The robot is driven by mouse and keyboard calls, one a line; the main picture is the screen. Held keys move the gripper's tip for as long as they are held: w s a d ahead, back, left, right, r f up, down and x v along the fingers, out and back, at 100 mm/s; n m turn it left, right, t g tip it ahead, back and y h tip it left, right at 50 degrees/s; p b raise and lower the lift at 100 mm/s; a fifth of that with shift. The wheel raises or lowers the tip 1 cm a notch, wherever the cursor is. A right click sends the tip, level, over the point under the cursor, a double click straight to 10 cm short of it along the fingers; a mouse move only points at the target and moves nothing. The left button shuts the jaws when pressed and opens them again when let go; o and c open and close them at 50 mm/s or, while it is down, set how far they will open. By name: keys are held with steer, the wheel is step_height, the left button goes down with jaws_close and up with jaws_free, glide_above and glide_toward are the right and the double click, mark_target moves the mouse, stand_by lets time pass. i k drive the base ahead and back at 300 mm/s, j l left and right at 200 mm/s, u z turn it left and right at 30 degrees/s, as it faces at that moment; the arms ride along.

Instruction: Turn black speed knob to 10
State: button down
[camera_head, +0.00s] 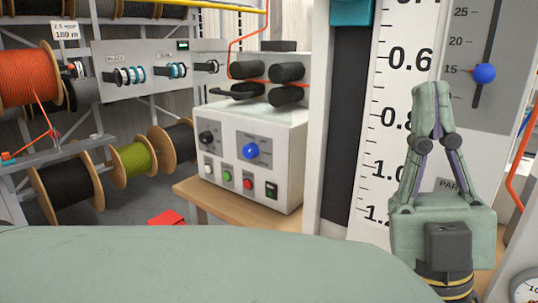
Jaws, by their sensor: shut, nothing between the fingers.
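A white control box (272,150) stands on a wooden bench left of centre. A black knob (207,138) sits at the upper left of its front face. A larger blue knob (251,150) is to the right of it. The numbers around both knobs are too small to read. My gripper (431,92) is at the right, pointing up, with its fingertips together and nothing between them. It is well to the right of the box and apart from it, in front of a tall white scale.
Green, red and dark buttons line the box's lower front; black rollers (287,72) sit on top. The tall scale (385,150) and a grey panel with a blue slider ball (484,73) stand right. Cable reels (133,160) fill the left rack. My green arm crosses the foreground.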

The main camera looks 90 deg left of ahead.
mark_target(206, 137)
steer(key=u, duration=2.7)
